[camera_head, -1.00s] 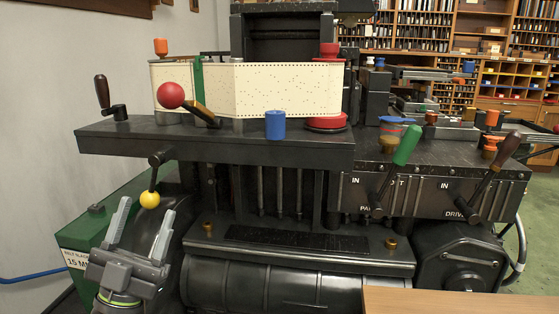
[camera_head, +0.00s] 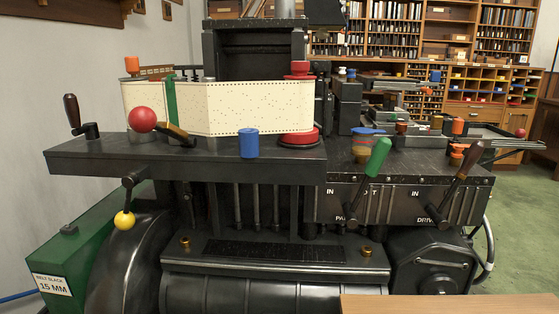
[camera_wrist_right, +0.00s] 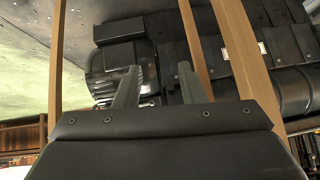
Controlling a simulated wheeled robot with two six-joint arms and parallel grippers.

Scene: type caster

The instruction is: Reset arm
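My left gripper is out of the head view. My right gripper (camera_wrist_right: 158,88) shows only in the right wrist view, its two grey fingers apart with a gap between them and nothing visibly held. Dark machine parts and wooden bars lie beyond the fingers. In the head view the type caster (camera_head: 270,258) stands in front of me. It carries a yellow-knobbed lever (camera_head: 124,220), a red-ball lever (camera_head: 142,120), a green-handled lever (camera_head: 377,158) and a brown-handled lever (camera_head: 466,168). A perforated cream paper ribbon (camera_head: 240,106) runs across its top.
A blue cylinder (camera_head: 248,143) stands at the front of the black shelf (camera_head: 180,166). A green box labelled 15 MM (camera_head: 75,255) is at the left. A wooden surface (camera_head: 450,304) edges the bottom right. Shelves (camera_head: 430,40) fill the back right.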

